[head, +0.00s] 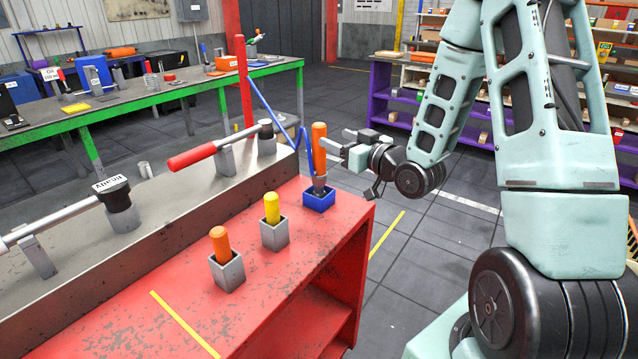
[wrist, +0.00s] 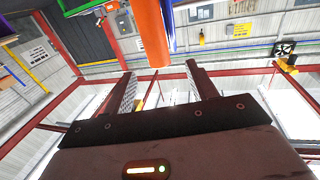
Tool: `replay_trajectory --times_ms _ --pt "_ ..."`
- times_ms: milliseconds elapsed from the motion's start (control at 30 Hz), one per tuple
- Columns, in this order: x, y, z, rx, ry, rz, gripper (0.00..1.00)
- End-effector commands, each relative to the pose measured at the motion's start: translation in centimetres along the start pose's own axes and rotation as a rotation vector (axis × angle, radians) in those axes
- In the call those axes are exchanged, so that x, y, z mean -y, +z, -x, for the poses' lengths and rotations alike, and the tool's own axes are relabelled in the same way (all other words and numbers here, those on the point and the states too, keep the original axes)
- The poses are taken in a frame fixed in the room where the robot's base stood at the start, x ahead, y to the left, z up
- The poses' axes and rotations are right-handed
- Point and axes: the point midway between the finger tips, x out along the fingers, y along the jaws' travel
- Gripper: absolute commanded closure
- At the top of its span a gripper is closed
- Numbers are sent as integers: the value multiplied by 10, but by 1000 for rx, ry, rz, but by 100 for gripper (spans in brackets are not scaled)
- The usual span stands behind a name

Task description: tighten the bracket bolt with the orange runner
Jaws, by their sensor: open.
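Two orange-handled tools stand upright on the red bench (head: 190,275). The taller orange tool (head: 319,150) is in a blue holder (head: 320,200) at the bench's far right corner; the shorter orange tool (head: 220,243) is in a grey holder (head: 228,273). I cannot tell which is the runner by name. My gripper (head: 338,143) is open and empty, just right of the taller orange tool, fingers pointing towards it. In the wrist view an orange handle (wrist: 150,30) shows beyond and between the open fingers (wrist: 161,78). I cannot pick out the bracket bolt.
A yellow-handled tool (head: 272,208) stands in a grey holder between the orange ones. A grey beam (head: 160,215) behind carries a red-handled wrench (head: 195,156) and a black head labelled READY (head: 117,195). A green-edged table (head: 150,100) stands behind; floor right of the bench is clear.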

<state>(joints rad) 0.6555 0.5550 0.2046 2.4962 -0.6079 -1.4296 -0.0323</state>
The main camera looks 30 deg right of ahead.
Motion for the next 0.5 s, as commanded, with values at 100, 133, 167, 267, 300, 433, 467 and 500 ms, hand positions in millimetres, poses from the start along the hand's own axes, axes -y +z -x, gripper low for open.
replay_trajectory --times_ms 100,133,167,267,300,433,467,500 --pt "1 -3 -24 2 -2 -3 43" --pt "0 -3 -28 2 -2 -2 43" --pt "0 -3 -32 2 -2 -2 43" --pt "0 -2 -42 1 -1 -2 43" --pt "0 -2 -44 2 -1 -2 43" --pt "0 -3 -52 2 -1 -3 43" --pt "0 -4 -55 2 -2 -3 43" --pt "-1 -6 -61 2 -2 -3 43"
